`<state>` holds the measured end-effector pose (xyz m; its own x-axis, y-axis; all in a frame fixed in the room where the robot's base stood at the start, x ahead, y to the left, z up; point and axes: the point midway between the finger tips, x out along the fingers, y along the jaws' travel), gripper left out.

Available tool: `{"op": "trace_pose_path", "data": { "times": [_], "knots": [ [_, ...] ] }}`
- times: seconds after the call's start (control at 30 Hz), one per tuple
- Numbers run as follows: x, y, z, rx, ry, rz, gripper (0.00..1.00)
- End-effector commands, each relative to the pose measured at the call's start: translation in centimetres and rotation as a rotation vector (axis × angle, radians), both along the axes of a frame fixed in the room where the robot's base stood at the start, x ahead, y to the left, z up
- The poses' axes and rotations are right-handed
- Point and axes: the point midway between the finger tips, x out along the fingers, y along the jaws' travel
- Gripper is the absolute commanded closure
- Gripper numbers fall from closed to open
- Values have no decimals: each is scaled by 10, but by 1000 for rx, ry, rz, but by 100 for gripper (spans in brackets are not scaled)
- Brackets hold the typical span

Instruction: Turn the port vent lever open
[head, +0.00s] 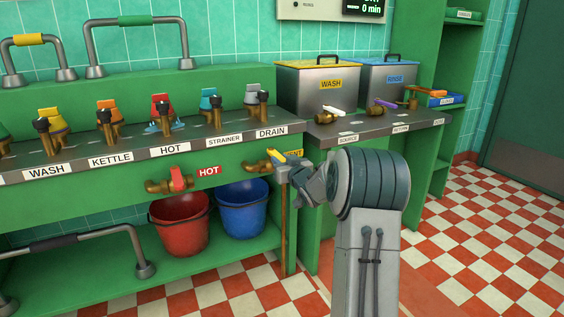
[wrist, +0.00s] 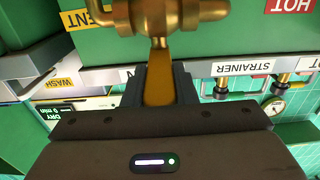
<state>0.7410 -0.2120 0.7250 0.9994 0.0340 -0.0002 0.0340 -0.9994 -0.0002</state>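The brass vent valve (head: 259,165) sticks out of the green front panel below the DRAIN label. Its yellow VENT label (head: 293,154) is partly covered by my gripper in the head view. In the wrist view, which is upside down, the valve body (wrist: 170,14) is at the top with its amber-yellow lever (wrist: 160,84) pointing down toward the camera. My gripper (wrist: 160,90) has one dark finger on each side of the lever, with no clear gap, so it looks shut on it. In the head view my gripper (head: 289,170) is at the valve's right end; the fingertips are hard to see.
A red-handled HOT valve (head: 176,181) sits to the left on the same panel. Red (head: 179,225) and blue (head: 242,209) buckets stand below. Several taps line the counter (head: 215,140) above. WASH (head: 320,87) and RINSE (head: 388,80) bins stand behind right. Checkered floor on the right is clear.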

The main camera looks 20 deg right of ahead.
Motion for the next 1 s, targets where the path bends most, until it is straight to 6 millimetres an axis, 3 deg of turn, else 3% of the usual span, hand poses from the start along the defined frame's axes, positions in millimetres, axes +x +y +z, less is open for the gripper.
{"op": "trace_pose_path", "data": {
  "times": [0.47, 1.0],
  "knots": [
    [1, -4, 4, 0, 1, 51, 100],
    [8, -25, 6, 3, 2, 378, 100]
  ]
}}
